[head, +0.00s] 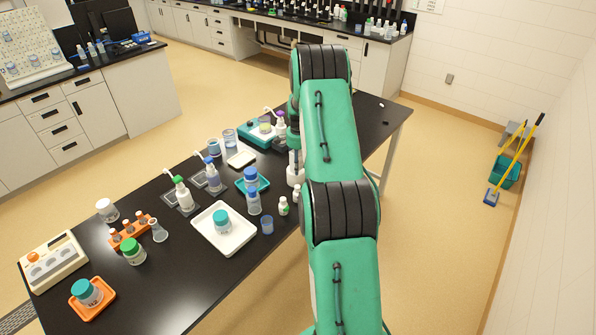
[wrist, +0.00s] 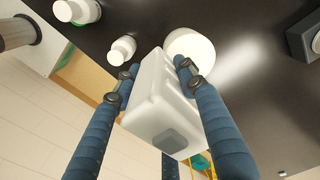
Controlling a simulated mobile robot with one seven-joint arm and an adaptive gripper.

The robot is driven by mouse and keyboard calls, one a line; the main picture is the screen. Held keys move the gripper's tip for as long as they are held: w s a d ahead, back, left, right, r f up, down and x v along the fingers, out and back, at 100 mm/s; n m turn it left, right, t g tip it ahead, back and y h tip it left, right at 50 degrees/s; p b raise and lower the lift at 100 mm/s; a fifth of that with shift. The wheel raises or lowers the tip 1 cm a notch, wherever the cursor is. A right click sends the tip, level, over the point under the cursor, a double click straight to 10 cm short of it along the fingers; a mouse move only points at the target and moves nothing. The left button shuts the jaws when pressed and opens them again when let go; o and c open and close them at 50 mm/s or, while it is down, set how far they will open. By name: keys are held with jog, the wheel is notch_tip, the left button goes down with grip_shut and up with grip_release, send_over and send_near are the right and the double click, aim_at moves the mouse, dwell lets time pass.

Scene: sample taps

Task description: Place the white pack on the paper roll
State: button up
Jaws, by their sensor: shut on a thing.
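The white pack (wrist: 150,118) is a pale block with rounded edges and a grey square patch on its near end. My gripper (wrist: 155,74) is shut on it, with one blue finger on each side. A round white thing (wrist: 195,43), which looks like the paper roll, shows just beyond the pack in the wrist view and is partly hidden by it. In the head view a white shape (head: 295,178) stands under the end of my arm at the table's right side. I cannot tell whether pack and roll touch.
Two small white bottles (wrist: 122,50) (wrist: 75,10) stand close beside the pack in the wrist view. A dark box (wrist: 303,38) is at the right. The black table (head: 170,290) also holds a white tray (head: 242,243), several bottles and an orange tube rack (head: 127,232).

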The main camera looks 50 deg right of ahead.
jog(key=shift+w, duration=0.1)
dwell(0.3)
jog(key=shift+f, duration=1.7)
jog(key=shift+f, duration=0.2)
jog(key=o, duration=1.3)
jog(key=shift+r, duration=0.15)
notch_tip(320, 180, up, 12)
jog(key=shift+r, duration=0.1)
